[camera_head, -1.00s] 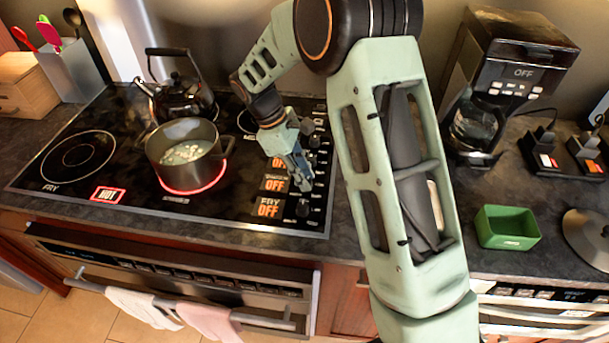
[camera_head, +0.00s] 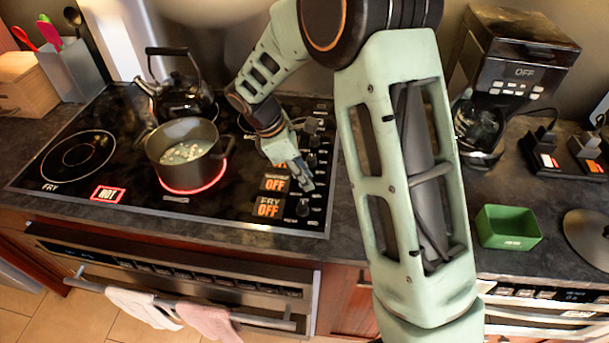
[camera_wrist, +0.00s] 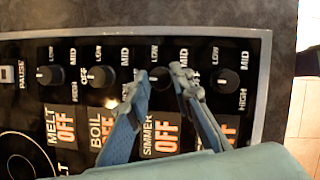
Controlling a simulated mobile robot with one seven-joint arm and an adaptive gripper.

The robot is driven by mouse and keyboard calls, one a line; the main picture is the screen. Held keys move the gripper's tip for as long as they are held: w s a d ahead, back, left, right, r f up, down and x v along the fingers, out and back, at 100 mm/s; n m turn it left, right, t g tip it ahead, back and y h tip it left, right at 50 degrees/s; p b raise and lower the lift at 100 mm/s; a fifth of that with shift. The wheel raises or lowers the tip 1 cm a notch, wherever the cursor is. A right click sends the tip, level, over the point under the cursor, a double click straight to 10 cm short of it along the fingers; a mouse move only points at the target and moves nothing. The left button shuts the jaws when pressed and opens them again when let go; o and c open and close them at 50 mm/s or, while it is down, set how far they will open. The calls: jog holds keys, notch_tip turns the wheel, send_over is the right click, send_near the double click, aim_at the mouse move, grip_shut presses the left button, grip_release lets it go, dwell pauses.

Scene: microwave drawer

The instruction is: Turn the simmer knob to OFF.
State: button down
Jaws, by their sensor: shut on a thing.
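The simmer knob (camera_wrist: 160,77) is a round black knob in a row on the cooktop's control panel. In the wrist view my gripper (camera_wrist: 160,84) has one blue finger on each side of it and is shut on it. The fingers cover part of its edges. The simmer display (camera_wrist: 160,135) below it reads OFF in orange. In the head view my gripper (camera_head: 306,186) reaches down onto the knob column at the cooktop's right side, and the knob is mostly hidden there.
The fry knob (camera_wrist: 228,82) and boil knob (camera_wrist: 99,76) flank the gripped knob closely. A pot (camera_head: 184,150) stands on a glowing red burner, with a black kettle (camera_head: 178,97) behind it. A green container (camera_head: 507,228) sits on the counter at right.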

jog(key=c, duration=1.7)
grip_release()
jog(key=v, duration=1.2)
jog(key=shift+a, duration=0.15)
